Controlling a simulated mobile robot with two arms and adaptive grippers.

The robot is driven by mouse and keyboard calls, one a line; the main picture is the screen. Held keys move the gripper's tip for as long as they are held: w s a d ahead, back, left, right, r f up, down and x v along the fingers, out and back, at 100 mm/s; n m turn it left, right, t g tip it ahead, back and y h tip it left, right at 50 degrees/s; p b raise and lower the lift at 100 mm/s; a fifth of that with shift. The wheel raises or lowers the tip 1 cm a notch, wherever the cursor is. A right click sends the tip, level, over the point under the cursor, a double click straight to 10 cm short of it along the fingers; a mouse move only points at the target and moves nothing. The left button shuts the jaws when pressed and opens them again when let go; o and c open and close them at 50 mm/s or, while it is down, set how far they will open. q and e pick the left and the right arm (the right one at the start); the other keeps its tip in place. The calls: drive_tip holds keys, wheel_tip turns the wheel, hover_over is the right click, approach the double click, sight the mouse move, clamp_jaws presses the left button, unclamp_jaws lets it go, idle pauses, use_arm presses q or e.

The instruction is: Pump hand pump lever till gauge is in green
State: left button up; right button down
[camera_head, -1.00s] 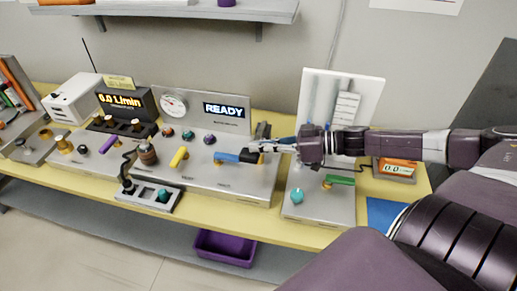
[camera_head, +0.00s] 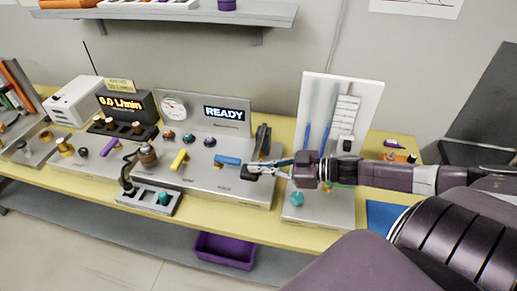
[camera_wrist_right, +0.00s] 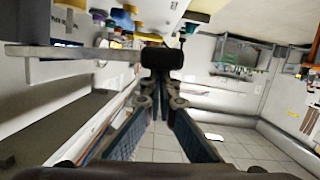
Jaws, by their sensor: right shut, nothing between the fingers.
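The round white gauge (camera_head: 173,106) is on the upright back panel of the grey bench unit; its needle and colour zones are too small to read. A dark upright part (camera_head: 262,137), possibly the hand pump's lever, stands at the unit's right end. My right gripper (camera_head: 256,170) is shut with nothing between its fingers, low over the unit's right front, just below and in front of that part. In the right wrist view a black cylinder-like piece (camera_wrist_right: 162,58) lies at the fingertips; I cannot tell whether it is a lever grip. My left gripper is not in view.
A blue lever (camera_head: 227,160) and a yellow lever (camera_head: 180,159) are left of my right gripper. A READY display (camera_head: 224,113) is beside the gauge. A white panel (camera_head: 372,97) stands behind my right forearm. A purple bin (camera_head: 225,251) is below the table.

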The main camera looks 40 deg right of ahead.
wheel_tip(320, 180, down, 5)
drive_tip(key=shift+w+d+f+n+t+h+b, duration=0.15)
drive_tip(key=shift+n+t+h+b, duration=0.25)
drive_tip(key=shift+n+b, duration=0.6)
drive_tip(key=shift+f, duration=0.1)
drive_tip(key=shift+s+d+f, duration=0.1)
drive_tip(key=shift+s+f, duration=0.05)
drive_tip(key=shift+s, duration=0.05)
